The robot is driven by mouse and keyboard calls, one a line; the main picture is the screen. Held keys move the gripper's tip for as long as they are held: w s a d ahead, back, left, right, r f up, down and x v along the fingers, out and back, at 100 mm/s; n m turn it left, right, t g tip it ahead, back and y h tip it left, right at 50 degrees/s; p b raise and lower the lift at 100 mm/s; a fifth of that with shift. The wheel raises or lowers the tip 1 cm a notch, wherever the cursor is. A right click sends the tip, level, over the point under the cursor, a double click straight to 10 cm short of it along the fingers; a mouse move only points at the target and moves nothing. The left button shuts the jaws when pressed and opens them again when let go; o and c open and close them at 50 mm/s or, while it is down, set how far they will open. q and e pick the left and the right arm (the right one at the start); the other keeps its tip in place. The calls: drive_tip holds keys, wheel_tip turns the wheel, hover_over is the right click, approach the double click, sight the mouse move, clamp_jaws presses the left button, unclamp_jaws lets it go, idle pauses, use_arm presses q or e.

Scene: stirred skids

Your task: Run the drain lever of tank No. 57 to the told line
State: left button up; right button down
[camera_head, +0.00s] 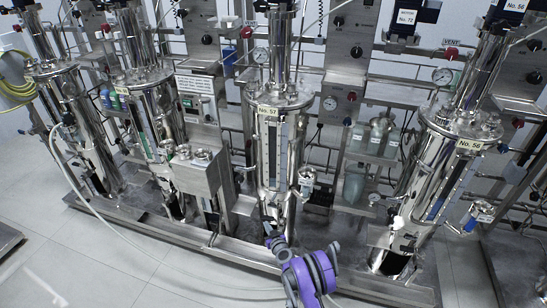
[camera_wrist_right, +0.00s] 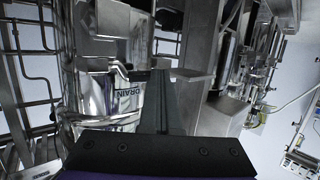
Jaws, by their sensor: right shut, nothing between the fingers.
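Tank No. 57 (camera_head: 293,150) is an upright polished steel cylinder in the middle of the head view, with its number label (camera_head: 267,111) near the top and a sight strip down its front. My right gripper (camera_head: 268,222) is low in front of this tank. In the right wrist view its dark fingers (camera_wrist_right: 161,88) are together with nothing between them. A DRAIN label (camera_wrist_right: 125,93) shows just left of the fingertips. I cannot clearly tell the drain lever from the metal parts around the fingertips. My left gripper is not in view.
Tank No. 56 (camera_head: 440,165) stands to the right, and more steel tanks stand to the left. A steel box (camera_head: 196,172) is left of tank No. 57. The skid's low front rail (camera_head: 245,252) runs beneath my right arm. The tiled floor (camera_head: 120,270) in front is largely clear.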

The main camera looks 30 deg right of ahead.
drive_tip(key=s+a+b, duration=0.6)
drive_tip(key=a+b, duration=0.1)
drive_tip(key=shift+s+a, duration=0.25)
drive_tip(key=shift+a, duration=0.1)
idle(0.5)
drive_tip(key=shift+r, duration=0.1)
idle(2.0)
